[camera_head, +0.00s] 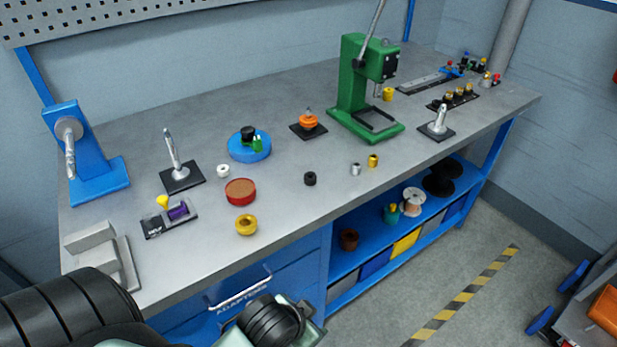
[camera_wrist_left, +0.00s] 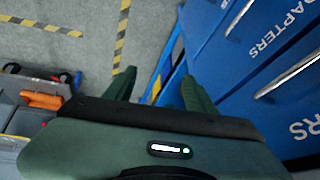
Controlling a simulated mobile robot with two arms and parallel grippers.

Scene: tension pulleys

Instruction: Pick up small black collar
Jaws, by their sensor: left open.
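The small black collar (camera_head: 310,178) sits alone on the grey workbench (camera_head: 290,215), near the middle, with clear surface around it. In the left wrist view, my left gripper (camera_wrist_left: 158,80) is open with nothing between its two green fingers. It points down past the blue drawer fronts toward the floor, well away from the collar. In the head view, parts of my arm show at the lower edge, in front of the bench, but the fingertips are not seen there. The collar is not in the left wrist view. My right gripper is not in view.
A silver collar (camera_head: 355,169) and a brass collar (camera_head: 373,160) stand right of the black one. A red round dish (camera_head: 240,197) and a yellow ring (camera_head: 246,225) are to its left. A green press (camera_head: 353,100) stands behind. Blue drawers (camera_wrist_left: 235,60) lie below the bench edge.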

